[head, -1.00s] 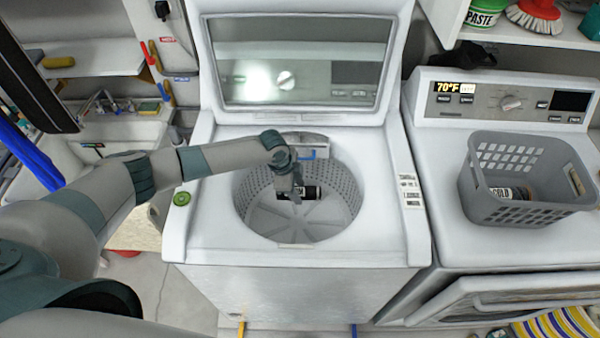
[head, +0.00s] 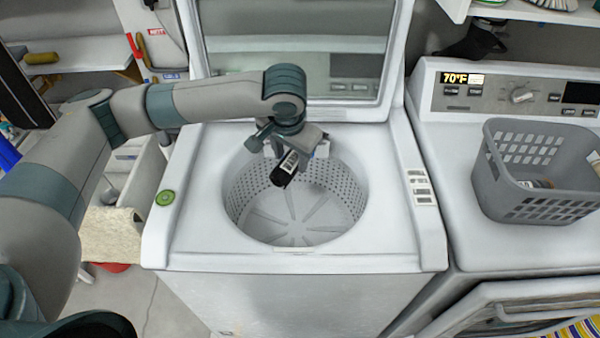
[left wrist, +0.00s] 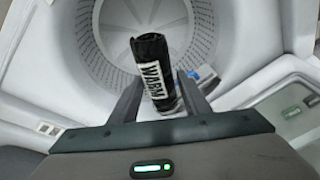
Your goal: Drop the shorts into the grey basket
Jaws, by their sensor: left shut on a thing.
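A black rolled-up bundle with a white "WARM" label, which I take to be the shorts (head: 285,169), is held above the open washer drum. My left gripper (head: 291,158) is shut on it, over the back part of the tub. In the left wrist view the bundle (left wrist: 153,66) stands between the two fingers of the left gripper (left wrist: 160,88). The grey basket (head: 540,207) sits on the machine to the right, well away from the gripper. My right gripper is not in view.
The washer (head: 390,225) has its lid (head: 290,20) raised behind my arm, and its drum (head: 295,225) looks empty. A labelled item (head: 535,184) lies in the basket. The right machine's control panel (head: 500,92) stands behind the basket, and its front door (head: 500,310) is open.

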